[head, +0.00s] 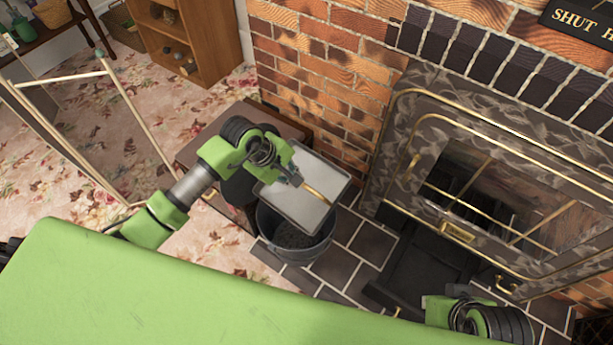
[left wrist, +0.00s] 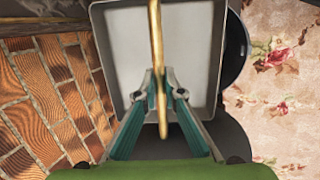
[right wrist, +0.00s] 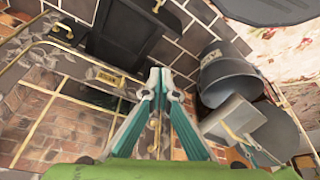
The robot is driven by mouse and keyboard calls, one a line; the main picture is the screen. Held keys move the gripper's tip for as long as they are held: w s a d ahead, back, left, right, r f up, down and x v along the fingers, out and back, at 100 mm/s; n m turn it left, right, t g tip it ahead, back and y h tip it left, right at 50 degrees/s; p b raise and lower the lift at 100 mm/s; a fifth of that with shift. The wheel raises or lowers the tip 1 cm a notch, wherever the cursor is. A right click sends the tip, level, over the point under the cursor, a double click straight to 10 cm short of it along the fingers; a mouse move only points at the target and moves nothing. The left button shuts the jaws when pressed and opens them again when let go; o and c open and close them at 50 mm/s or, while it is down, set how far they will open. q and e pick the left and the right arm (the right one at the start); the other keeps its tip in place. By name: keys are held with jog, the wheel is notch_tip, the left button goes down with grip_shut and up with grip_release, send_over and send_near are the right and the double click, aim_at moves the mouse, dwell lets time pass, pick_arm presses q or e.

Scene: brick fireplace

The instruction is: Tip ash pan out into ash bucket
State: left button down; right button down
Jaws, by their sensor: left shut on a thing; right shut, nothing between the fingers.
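The ash pan (head: 296,205) is a shallow grey metal tray with a brass handle (head: 317,193). My left gripper (head: 298,182) is shut on that handle and holds the pan tilted over the ash bucket (head: 290,254). In the left wrist view the handle runs between the fingers (left wrist: 160,80), and the pan's pale, bare face (left wrist: 190,45) fills the top middle. The grey round bucket stands on the tiled hearth, partly hidden by the pan, with dark grey inside. My right gripper (right wrist: 160,78) is shut and empty, apart from pan (right wrist: 244,122) and bucket (right wrist: 228,75).
A brick wall (head: 320,90) and a marbled fireplace front (head: 400,175) with brass rails stand beside the bucket. A black tray-like part (head: 425,265) lies below the fireplace. A small brown table (head: 190,150) stands left of the bucket. A wooden-framed screen (head: 130,110) is further left.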

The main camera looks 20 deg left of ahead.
pick_arm(q)
jog(key=shift+w+d+r, duration=0.1)
jog(key=shift+w+r, duration=0.05)
jog(key=shift+r, duration=0.2)
jog(key=shift+w+d+r+g+y+p, duration=0.15)
jog(key=shift+r+g+y+p, duration=0.1)
jog(key=shift+g+p, duration=0.25)
jog(key=shift+w+a+r+g+y+p, duration=0.1)
jog(key=shift+r+g+y+p, duration=0.15)
jog(key=shift+g, duration=0.45)
jog(key=shift+w+d+r+g+y, duration=0.1)
jog(key=shift+r+g+y, duration=0.15)
jog(key=shift+g, duration=0.45)
pick_arm(e)
jog(key=shift+g, duration=0.3)
jog(key=x, duration=0.4)
jog(key=shift+f, duration=0.35)
